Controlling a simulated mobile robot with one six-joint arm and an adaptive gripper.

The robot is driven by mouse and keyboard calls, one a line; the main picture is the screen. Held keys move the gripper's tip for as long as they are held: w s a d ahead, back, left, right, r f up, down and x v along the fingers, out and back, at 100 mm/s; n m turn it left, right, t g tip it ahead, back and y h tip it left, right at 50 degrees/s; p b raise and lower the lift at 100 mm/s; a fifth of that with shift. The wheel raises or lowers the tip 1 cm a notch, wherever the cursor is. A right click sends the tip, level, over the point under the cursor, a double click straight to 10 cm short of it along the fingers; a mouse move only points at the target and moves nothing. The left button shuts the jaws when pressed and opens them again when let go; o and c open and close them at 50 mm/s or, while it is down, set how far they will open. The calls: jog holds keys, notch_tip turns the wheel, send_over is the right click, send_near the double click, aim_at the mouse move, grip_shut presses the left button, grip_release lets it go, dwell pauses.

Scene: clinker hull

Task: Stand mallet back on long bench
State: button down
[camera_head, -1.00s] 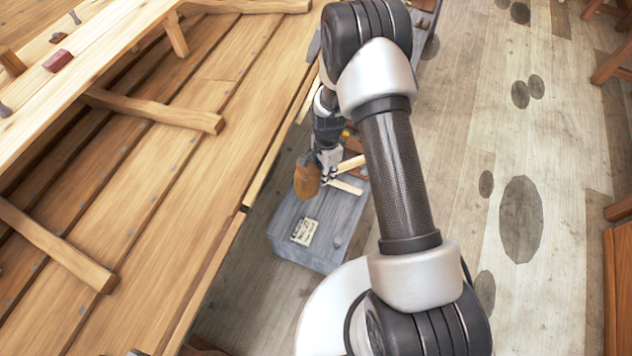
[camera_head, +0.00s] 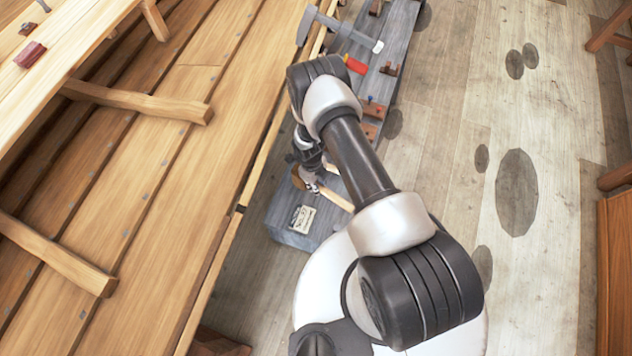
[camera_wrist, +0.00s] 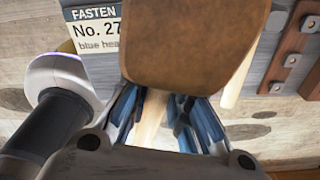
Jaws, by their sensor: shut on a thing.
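The mallet has a brown head (camera_head: 299,179) and a pale wooden handle. In the wrist view its head (camera_wrist: 185,45) fills the top middle, and the handle (camera_wrist: 150,122) runs down between my fingers. My gripper (camera_head: 314,187) is shut on the handle, over the near end of the long grey bench (camera_head: 283,215). The wrist view also shows my gripper's blue-grey fingers (camera_wrist: 163,112) on both sides of the handle. I cannot tell whether the mallet touches the bench top. My arm hides part of the bench.
A label card (camera_head: 302,218) lies on the bench's near end. Brown wooden blocks (camera_head: 372,109), a red-handled tool (camera_head: 355,65) and a large grey hammer-like tool (camera_head: 342,32) are farther along. The planked hull (camera_head: 160,200) borders the left. Open floor (camera_head: 450,130) lies right.

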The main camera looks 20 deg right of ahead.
notch_tip(320, 180, down, 7)
jog(key=b, duration=0.5)
jog(key=shift+f, duration=0.15)
jog(key=shift+f+b, duration=0.4)
jog(key=shift+b, duration=0.05)
jog(key=c, duration=1.4)
grip_release()
notch_tip(320, 180, up, 8)
jog(key=p, duration=0.6)
